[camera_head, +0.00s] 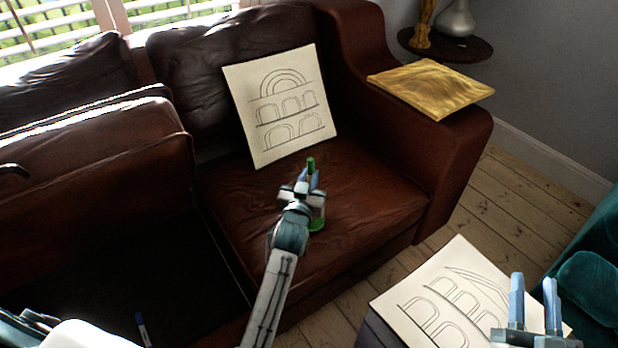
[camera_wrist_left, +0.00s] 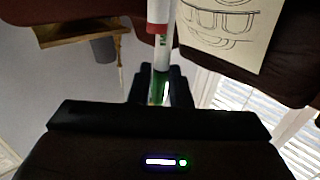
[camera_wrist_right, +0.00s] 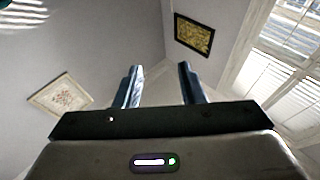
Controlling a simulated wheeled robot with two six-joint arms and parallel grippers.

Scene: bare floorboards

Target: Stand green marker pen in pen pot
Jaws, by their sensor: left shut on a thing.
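My left gripper (camera_head: 303,186) is shut on the green marker pen (camera_head: 311,163), whose green end sticks up above the fingers, over the sofa's right seat. In the left wrist view the pen (camera_wrist_left: 162,52) has a white body with green lettering and a green end between the jaws. A wider white piece with a red band (camera_wrist_left: 160,27) shows at its far end. A small green object (camera_head: 317,224) shows just below the gripper in the head view; I cannot tell whether it is the pen pot. My right gripper (camera_head: 532,300) is open and empty at the lower right.
The brown leather sofa (camera_head: 370,195) holds a cushion with arch drawings (camera_head: 283,105). Another arch-patterned panel (camera_head: 450,300) lies near my right gripper. A white and blue pen (camera_head: 143,328) lies at lower left.

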